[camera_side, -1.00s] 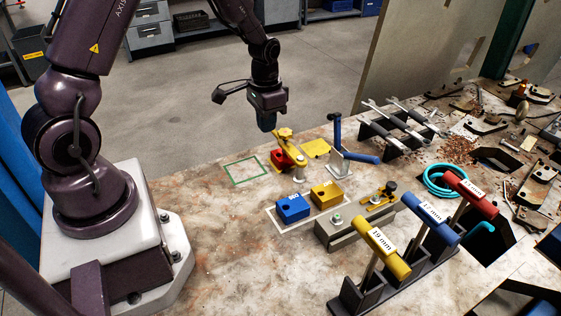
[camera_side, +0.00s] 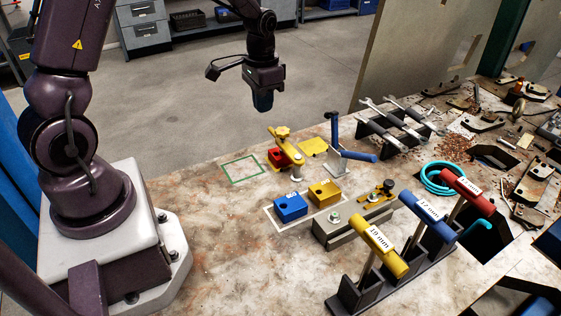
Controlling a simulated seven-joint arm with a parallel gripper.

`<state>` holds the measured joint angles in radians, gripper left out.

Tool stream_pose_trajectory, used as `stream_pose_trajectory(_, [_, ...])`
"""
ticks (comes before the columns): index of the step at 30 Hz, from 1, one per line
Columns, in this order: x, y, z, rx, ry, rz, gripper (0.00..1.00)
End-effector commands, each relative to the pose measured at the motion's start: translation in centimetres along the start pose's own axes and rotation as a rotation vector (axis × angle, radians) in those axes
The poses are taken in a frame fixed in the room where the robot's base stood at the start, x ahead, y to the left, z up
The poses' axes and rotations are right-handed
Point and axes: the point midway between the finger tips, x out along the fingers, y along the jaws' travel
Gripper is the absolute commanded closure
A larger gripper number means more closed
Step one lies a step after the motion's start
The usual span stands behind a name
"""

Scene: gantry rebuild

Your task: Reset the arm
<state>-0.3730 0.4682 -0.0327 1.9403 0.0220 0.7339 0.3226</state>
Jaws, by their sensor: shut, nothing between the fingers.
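My gripper (camera_side: 263,103) hangs in the air above the far edge of the table (camera_side: 215,230), pointing down. It is shut and empty, and apart from everything on the table. Below it and a little to the right stands a red block with a yellow clamp (camera_side: 285,150). A green square outline (camera_side: 243,170) on the table lies below and to the left of the gripper, with nothing in it.
A blue block (camera_side: 291,208) and a yellow block (camera_side: 324,193) sit in a white outline. T-handled tools, yellow (camera_side: 378,246), blue (camera_side: 430,216) and red (camera_side: 468,192), stand in a rack at front right. A blue-handled clamp (camera_side: 350,153) and wrenches (camera_side: 397,120) stand farther back.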

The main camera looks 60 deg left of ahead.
Motion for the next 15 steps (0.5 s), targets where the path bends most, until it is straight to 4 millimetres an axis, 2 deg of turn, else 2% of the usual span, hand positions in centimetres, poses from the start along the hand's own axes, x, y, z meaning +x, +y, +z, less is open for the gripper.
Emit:
stream_pose_trajectory(2, [0.2,0.2,0.4,-0.035,-0.018,0.006,1.0])
stream_pose_trajectory(3, [0.6,0.5,1.3,-0.058,-0.045,0.015,1.0])
stream_pose_trajectory(5, [-0.3,1.0,2.6,-0.094,-0.058,0.017,1.0])
stream_pose_trajectory(11, [-5.5,4.0,5.6,-0.137,-0.002,-0.005,1.0])
stream_pose_trajectory(15, [-9.4,6.5,8.3,-0.141,0.079,-0.019,1.0])
